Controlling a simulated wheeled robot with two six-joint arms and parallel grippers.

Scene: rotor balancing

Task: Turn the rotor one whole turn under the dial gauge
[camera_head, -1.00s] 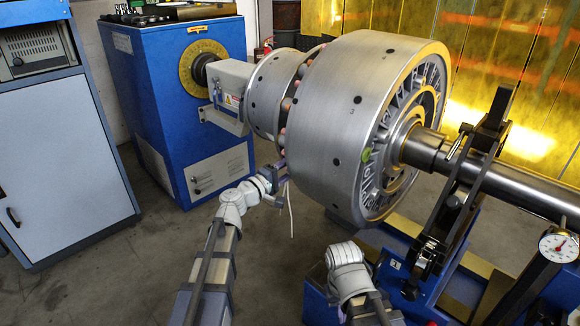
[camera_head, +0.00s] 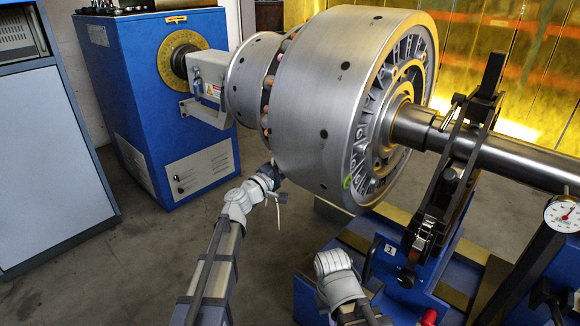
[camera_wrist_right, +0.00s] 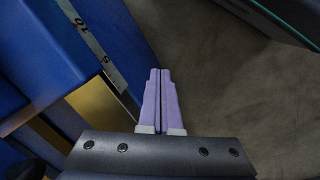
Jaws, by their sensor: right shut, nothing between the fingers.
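The large silver rotor (camera_head: 315,125) fills the middle of the head view, its shaft (camera_head: 520,160) running right over a black support. The dial gauge (camera_head: 562,215), white-faced with a red needle, stands at the right edge by the shaft. My left gripper (camera_head: 272,175) is at the rotor's lower left edge; its fingers are mostly hidden, so I cannot tell whether it touches or grips. My right gripper (camera_wrist_right: 161,98), with purple fingers, is shut and empty, away from the rotor.
A blue drive cabinet (camera_head: 160,110) with a yellow ring stands behind left. A grey-blue cabinet (camera_head: 50,160) is at the left edge. The blue machine bed (camera_head: 385,260) lies under the shaft, near my right arm. Bare floor shows between the cabinets and my left arm.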

